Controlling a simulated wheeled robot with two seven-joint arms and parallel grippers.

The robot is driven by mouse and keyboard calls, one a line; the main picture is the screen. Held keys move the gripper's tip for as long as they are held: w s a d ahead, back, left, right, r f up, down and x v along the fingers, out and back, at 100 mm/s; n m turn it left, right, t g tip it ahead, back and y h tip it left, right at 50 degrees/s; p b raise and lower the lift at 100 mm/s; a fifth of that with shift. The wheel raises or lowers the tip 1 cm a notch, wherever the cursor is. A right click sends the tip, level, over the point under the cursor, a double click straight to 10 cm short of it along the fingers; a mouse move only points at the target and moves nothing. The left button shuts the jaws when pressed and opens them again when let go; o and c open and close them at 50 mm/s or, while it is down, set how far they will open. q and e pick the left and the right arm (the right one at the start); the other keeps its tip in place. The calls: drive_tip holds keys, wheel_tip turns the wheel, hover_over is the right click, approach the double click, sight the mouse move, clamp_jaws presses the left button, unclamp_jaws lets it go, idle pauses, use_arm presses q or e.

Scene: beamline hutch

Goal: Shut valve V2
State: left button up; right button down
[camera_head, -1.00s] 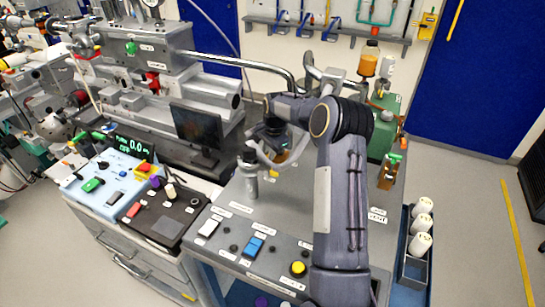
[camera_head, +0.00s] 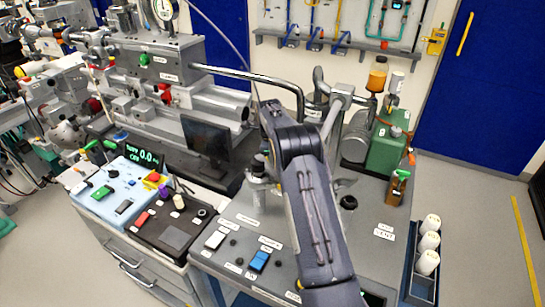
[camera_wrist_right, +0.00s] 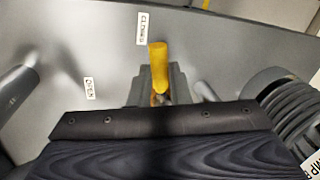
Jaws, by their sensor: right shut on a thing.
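A yellow valve lever (camera_wrist_right: 158,66) stands between the fingers of my right gripper (camera_wrist_right: 156,90) in the right wrist view. The gripper is shut on it. The lever's free end points up in that view, just right of and below a label reading CLOSED (camera_wrist_right: 141,28). A label reading OPEN (camera_wrist_right: 89,88) is lower left of the lever. No V2 label is readable. In the head view my right arm covers the gripper and lever. My left gripper is out of view.
A grey pipe (camera_wrist_right: 18,92) is left of the gripper and a dark ribbed part (camera_wrist_right: 285,108) is close on its right. In the head view, a green pump (camera_head: 387,150) and a small brown bottle (camera_head: 397,188) stand right of my arm. A monitor (camera_head: 207,138) stands left.

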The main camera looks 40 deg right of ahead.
drive_tip(key=shift+w+d+r+m+p, duration=0.1)
drive_tip(key=shift+w+d+m+p, duration=0.2)
drive_tip(key=shift+m, duration=0.4)
drive_tip(key=shift+w+d+m+p, duration=0.15)
drive_tip(key=shift+d+m, duration=0.15)
drive_tip(key=shift+m, duration=0.4)
drive_tip(key=c, duration=1.3)
unclamp_jaws()
drive_tip(key=shift+c, duration=0.2)
drive_tip(key=r, duration=0.2)
drive_tip(key=a+r+b, duration=0.1)
drive_tip(key=r, duration=0.4)
drive_tip(key=shift+s+a+r, duration=0.15)
drive_tip(key=shift+s+r, duration=0.15)
drive_tip(key=shift+s, duration=0.05)
drive_tip(key=shift+f, duration=0.1)
